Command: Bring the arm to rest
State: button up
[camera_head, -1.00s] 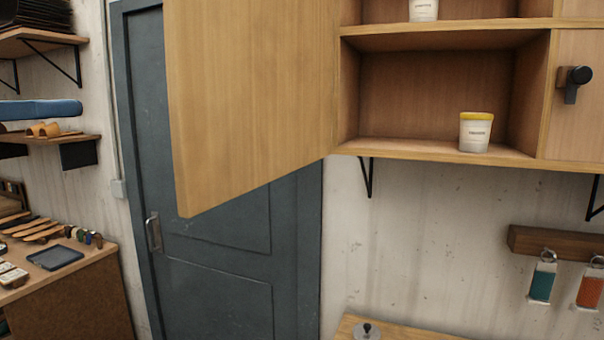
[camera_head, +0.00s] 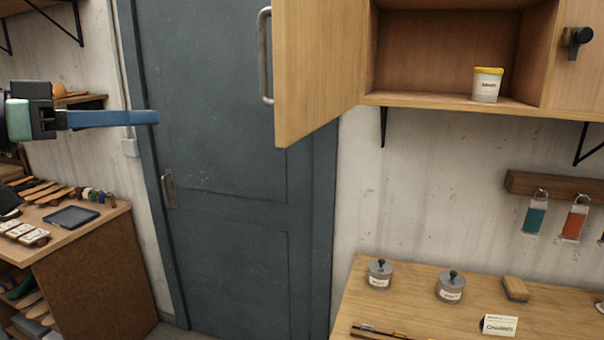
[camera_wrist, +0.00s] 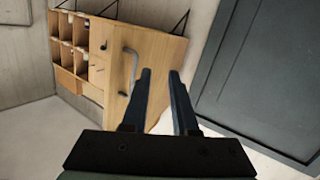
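My gripper (camera_head: 156,117) reaches in from the left edge of the head view. Its blue fingers point right, in front of the grey door (camera_head: 215,240). In the wrist view my gripper (camera_wrist: 160,74) has its two fingers apart with nothing between them. The wooden wall cabinet (camera_head: 450,103) is at upper right in the head view, with its door (camera_head: 320,70) swung open and a metal handle (camera_head: 264,55) on it. My gripper appears clear of this handle and door. The wrist view also shows the cabinet door (camera_wrist: 150,60) beyond the fingers.
A white tub with a yellow lid (camera_head: 487,85) stands in the cabinet. A workbench (camera_head: 410,290) at lower right bears lidded jars (camera_head: 451,287). A side table (camera_head: 95,235) with a dark tray (camera_head: 70,217) is at left. Tags (camera_head: 535,215) hang from a wall rail.

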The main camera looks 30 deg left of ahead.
jog(key=w+d+f+n+g+y, duration=0.1)
jog(key=w+d+f+n+y, duration=0.2)
jog(key=w+d+f, duration=1.05)
jog(key=w+d+f+y, duration=0.1)
jog(key=d+f, duration=0.1)
jog(key=d, duration=0.7)
jog(key=w+d+f+y, duration=0.1)
jog(key=w+d+f, duration=0.1)
jog(key=d, duration=0.6)
jog(key=s+d+r+m+t, duration=0.15)
jog(key=s+d, duration=0.35)
jog(key=d, duration=0.6)
jog(key=s+r+t+b, duration=0.1)
jog(key=s+r+t, duration=0.2)
jog(key=r, duration=0.4)
jog(key=s+a+r+t, duration=0.1)
jog(key=s+r+t, duration=0.3)
jog(key=r, duration=0.4)
jog(key=s+r+t+b, duration=0.1)
jog(key=s+r+t, duration=0.3)
jog(key=r, duration=0.3)
jog(key=shift+s+a+r+b, duration=0.2)
jog(key=shift+s+b, duration=0.1)
jog(key=shift+s, duration=0.6)
